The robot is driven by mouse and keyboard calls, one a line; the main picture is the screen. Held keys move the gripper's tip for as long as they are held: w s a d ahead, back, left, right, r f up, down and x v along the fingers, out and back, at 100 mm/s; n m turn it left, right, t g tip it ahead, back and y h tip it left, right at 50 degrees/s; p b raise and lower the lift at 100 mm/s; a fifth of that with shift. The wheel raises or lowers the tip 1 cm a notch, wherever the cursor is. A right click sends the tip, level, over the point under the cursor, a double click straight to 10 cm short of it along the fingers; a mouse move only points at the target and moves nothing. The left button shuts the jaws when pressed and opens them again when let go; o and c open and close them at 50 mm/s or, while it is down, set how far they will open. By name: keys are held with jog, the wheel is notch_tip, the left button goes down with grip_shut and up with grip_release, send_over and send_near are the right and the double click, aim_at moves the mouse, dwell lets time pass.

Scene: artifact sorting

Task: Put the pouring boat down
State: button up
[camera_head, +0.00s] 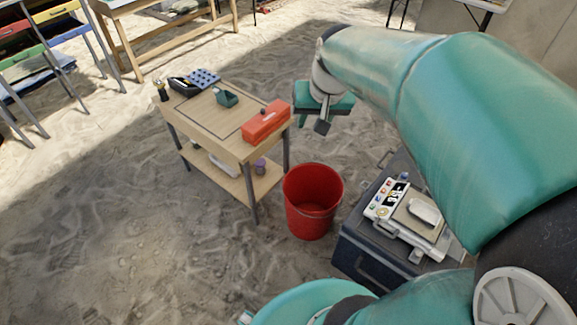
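A small white, rounded, elongated piece (425,211) rests on the beige plate of a white device at the lower right. It may be the pouring boat, but it is too small to be sure. My gripper (314,123) hangs from my teal arm, in the air to the right of the wooden table and above the red bucket in the picture. It is apart from the white piece. I see no clear object between its fingers, and their opening is too small and angled to judge.
A wooden table (205,123) bears a red box (266,121), a small teal item (226,97) and a blue dotted tray (203,78). A red bucket (312,202) stands beside it. The white device (386,198) sits on a dark case (360,250). Sandy ground lies open at left.

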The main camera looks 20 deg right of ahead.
jog(key=s+a+r+n+t, duration=0.1)
jog(key=s+a+n, duration=0.3)
jog(key=s+a, duration=0.7)
jog(key=shift+s+r+t, duration=0.3)
jog(key=shift+s+r, duration=0.15)
jog(key=shift+s, duration=0.1)
